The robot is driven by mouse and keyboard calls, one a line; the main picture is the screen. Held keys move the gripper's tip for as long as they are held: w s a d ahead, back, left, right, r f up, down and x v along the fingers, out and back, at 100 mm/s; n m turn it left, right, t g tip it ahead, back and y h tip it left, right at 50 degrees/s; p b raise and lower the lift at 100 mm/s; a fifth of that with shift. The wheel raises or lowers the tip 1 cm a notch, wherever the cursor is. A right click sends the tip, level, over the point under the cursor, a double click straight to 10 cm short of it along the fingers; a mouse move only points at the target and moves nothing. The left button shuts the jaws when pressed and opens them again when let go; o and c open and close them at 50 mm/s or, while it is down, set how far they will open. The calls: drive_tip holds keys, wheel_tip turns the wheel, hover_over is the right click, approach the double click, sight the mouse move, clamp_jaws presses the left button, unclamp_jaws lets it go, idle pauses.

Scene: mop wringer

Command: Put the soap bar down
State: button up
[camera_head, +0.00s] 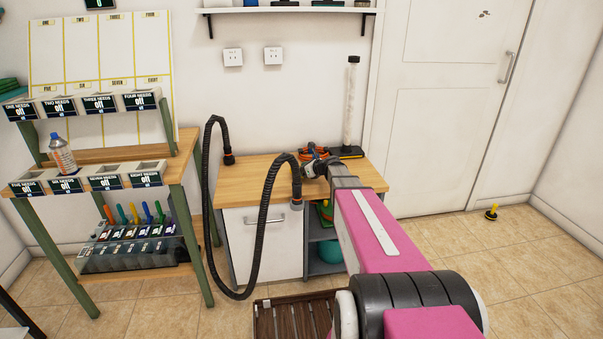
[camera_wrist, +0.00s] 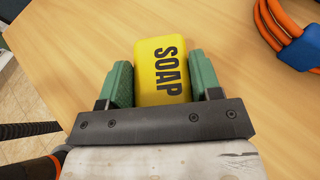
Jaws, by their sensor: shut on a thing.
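The soap bar (camera_wrist: 164,72) is a yellow block with "SOAP" in black letters, seen in the wrist view. My gripper (camera_wrist: 164,84) has its two green fingers on either side of the bar and is shut on it. The bar is over the wooden worktop (camera_wrist: 85,30); I cannot tell whether it touches the surface. In the head view my pink arm reaches over the wooden-topped cabinet (camera_head: 245,185), and my arm hides the gripper and the soap there.
An orange cable coil with a blue strap (camera_wrist: 302,50) lies right of the soap. A black hose (camera_head: 262,225) loops at the cabinet's front. A clear upright tube (camera_head: 350,105) stands at the back. A labelled rack (camera_head: 100,185) stands at left.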

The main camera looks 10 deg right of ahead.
drive_tip(key=shift+f, duration=0.65)
drive_tip(key=o, duration=0.5)
drive_tip(key=shift+f, duration=0.15)
drive_tip(key=o, duration=0.5)
drive_tip(key=shift+c, duration=0.2)
